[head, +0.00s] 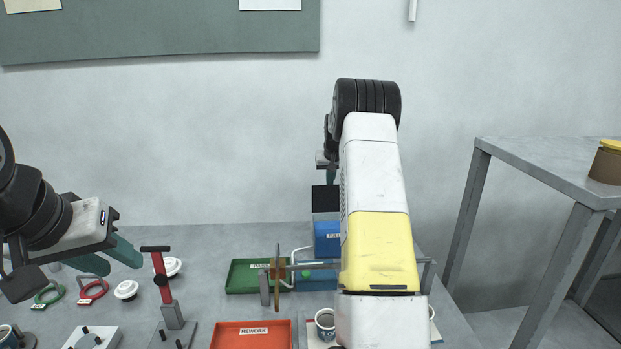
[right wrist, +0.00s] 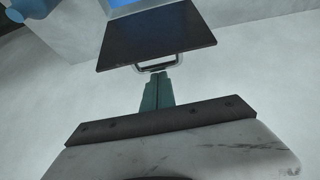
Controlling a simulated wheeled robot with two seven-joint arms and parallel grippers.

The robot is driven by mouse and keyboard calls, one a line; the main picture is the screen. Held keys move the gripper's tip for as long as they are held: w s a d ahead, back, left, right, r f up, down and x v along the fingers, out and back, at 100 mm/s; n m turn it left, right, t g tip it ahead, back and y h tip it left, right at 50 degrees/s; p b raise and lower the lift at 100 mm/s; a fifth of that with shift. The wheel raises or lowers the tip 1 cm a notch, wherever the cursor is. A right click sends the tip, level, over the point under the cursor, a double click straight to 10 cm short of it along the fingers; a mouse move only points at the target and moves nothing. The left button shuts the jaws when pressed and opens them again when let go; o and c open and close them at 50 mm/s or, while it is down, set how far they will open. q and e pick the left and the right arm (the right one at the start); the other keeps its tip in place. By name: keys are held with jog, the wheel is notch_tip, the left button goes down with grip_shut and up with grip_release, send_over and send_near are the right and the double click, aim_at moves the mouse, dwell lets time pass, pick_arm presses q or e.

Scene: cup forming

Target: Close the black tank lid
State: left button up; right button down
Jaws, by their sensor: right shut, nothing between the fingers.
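The black tank lid (head: 325,198) stands raised above the blue tank (head: 327,238) in the head view. In the right wrist view the lid (right wrist: 155,38) shows as a dark plate with a metal handle (right wrist: 160,66) on its near edge. Blue shows beyond the lid. My right gripper (right wrist: 158,80) is shut and empty, its tips close to the handle; I cannot tell whether they touch it. In the head view my right arm hides most of that gripper. My left gripper (head: 112,257) is open and empty over the left of the table.
A green tray (head: 243,277) and a red rework tray (head: 232,336) lie in front of the tank. A red-and-black lever (head: 160,270) stands near my left gripper. A mug (head: 324,322) stands beside my right arm. A grey side table (head: 545,155) is at right.

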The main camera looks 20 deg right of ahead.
dwell(0.3)
jog(key=shift+s+r+t, duration=0.15)
jog(key=shift+s+t, duration=0.25)
